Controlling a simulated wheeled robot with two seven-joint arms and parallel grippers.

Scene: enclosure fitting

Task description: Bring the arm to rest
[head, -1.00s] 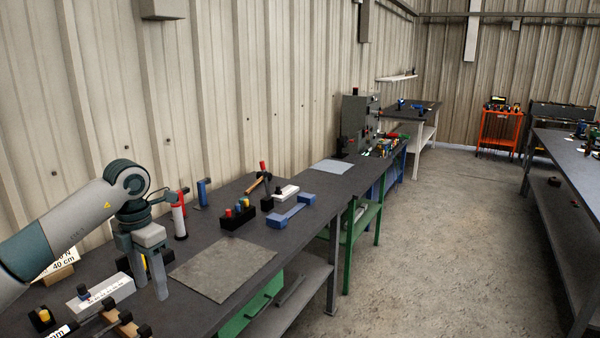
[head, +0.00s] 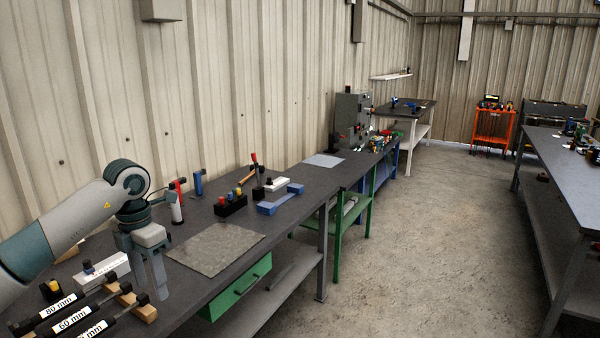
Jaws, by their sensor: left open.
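My left gripper (head: 150,272) hangs fingers down over the dark workbench (head: 180,310) at the lower left. Its fingers are apart and nothing shows between them. It is just left of a grey mat (head: 215,249) that lies flat and bare on the bench. My left arm (head: 75,225) reaches in from the left edge, bent at the wrist. My right gripper is not in the head view.
Labelled black bars (head: 72,319) and a white block (head: 102,270) lie near the gripper. A red-topped cylinder (head: 176,207), a black holder (head: 230,206) and a blue bracket (head: 281,200) stand beyond the mat. A green drawer (head: 240,285) sticks out below. The floor (head: 430,240) is clear.

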